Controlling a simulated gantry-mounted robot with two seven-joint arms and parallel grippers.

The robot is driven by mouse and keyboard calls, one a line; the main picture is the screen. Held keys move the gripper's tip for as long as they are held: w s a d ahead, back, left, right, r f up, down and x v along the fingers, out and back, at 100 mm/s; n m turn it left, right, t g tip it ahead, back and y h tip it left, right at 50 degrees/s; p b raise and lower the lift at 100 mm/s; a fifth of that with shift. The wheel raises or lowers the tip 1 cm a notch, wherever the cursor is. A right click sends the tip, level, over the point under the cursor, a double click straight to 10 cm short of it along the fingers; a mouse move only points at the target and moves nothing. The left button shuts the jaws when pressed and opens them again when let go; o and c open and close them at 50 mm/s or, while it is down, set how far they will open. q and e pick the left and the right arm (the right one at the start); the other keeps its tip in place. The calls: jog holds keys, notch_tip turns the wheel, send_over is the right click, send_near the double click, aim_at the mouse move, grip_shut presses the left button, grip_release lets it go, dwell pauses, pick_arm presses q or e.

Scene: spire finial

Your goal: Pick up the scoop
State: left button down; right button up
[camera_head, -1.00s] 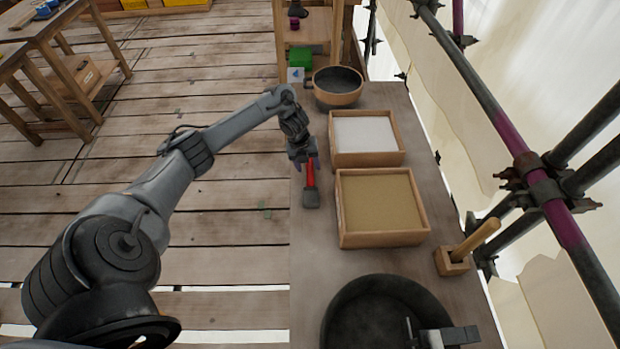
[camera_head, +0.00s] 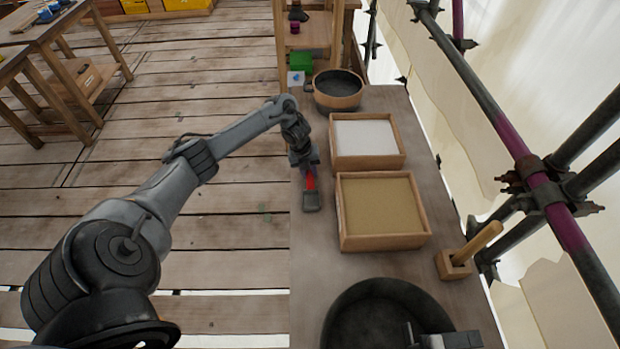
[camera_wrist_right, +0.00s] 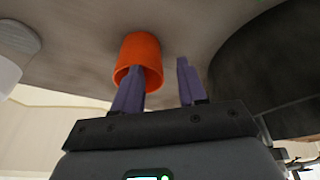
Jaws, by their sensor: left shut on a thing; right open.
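The scoop (camera_head: 312,201) has a red handle and a grey metal head. It lies along the left edge of the bench, beside the sand tray, handle pointing away. My left gripper (camera_head: 309,170) is shut on the handle, which is partly hidden by the jaws. I cannot tell whether the scoop is clear of the bench top. In the right wrist view my right gripper (camera_wrist_right: 160,66) is open, with nothing between its two purple fingers.
A wooden tray of tan sand (camera_head: 380,206) and a tray of white material (camera_head: 365,138) stand right of the scoop. A round pan (camera_head: 338,88) is behind, a black basin (camera_head: 365,315) in front. An orange cup (camera_wrist_right: 141,52) is by my right gripper's left finger.

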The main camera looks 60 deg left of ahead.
pick_arm(q)
notch_tip(320, 180, up, 9)
jog(key=p, duration=0.3)
jog(key=shift+r, duration=0.2)
jog(key=shift+r+p, duration=0.3)
jog(key=shift+r, duration=0.05)
pick_arm(e)
jog(key=v, duration=0.3)
jog(key=shift+w+r, duration=0.15)
jog(key=shift+w, duration=0.2)
pick_arm(q)
jog(key=shift+w+d, duration=0.1)
jog(key=shift+d, duration=0.05)
